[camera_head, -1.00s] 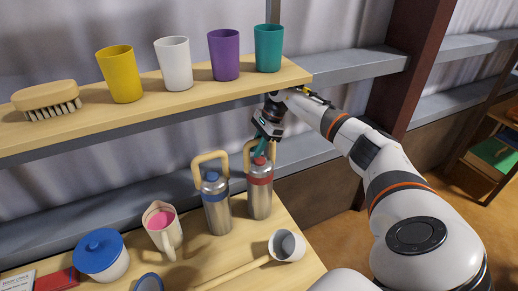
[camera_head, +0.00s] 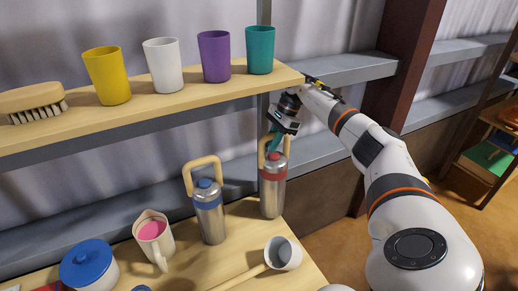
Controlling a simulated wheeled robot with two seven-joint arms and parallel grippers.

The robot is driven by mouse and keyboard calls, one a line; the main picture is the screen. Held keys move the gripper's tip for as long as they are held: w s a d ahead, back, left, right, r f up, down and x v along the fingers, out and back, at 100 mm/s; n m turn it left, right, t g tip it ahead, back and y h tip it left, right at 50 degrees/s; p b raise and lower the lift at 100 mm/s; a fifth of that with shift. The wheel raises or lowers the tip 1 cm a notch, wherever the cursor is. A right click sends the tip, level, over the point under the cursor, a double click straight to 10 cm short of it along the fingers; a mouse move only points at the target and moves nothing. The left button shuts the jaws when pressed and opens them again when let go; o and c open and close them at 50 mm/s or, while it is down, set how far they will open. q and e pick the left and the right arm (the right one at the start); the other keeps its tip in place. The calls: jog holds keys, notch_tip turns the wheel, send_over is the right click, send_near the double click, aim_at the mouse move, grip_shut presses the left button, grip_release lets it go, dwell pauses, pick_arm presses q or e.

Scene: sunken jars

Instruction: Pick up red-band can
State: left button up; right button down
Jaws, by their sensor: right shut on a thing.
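The red-band can (camera_head: 272,190) is a steel can with a red band and a tan loop handle, in the head view right of centre. It is upright at the back right of the lower wooden surface, either on it or slightly above; I cannot tell which. My right gripper (camera_head: 275,141) is shut on its top, at the handle, from above. The fingers partly hide the handle and lid. A similar can with a blue band (camera_head: 210,215) stands upright to its left, apart from it. My left gripper is not in view.
A white scoop-like cup (camera_head: 280,254) with a long wooden handle lies in front of the can. A jug with pink contents (camera_head: 155,240) and a blue-lidded pot (camera_head: 88,265) stand left. The upper shelf (camera_head: 190,95) holds several cups and a brush (camera_head: 32,101).

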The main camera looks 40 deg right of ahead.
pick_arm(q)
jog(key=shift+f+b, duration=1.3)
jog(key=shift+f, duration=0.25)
pick_arm(e)
jog(key=s+d, duration=0.3)
jog(key=d, duration=0.7)
jog(key=shift+r, duration=0.15)
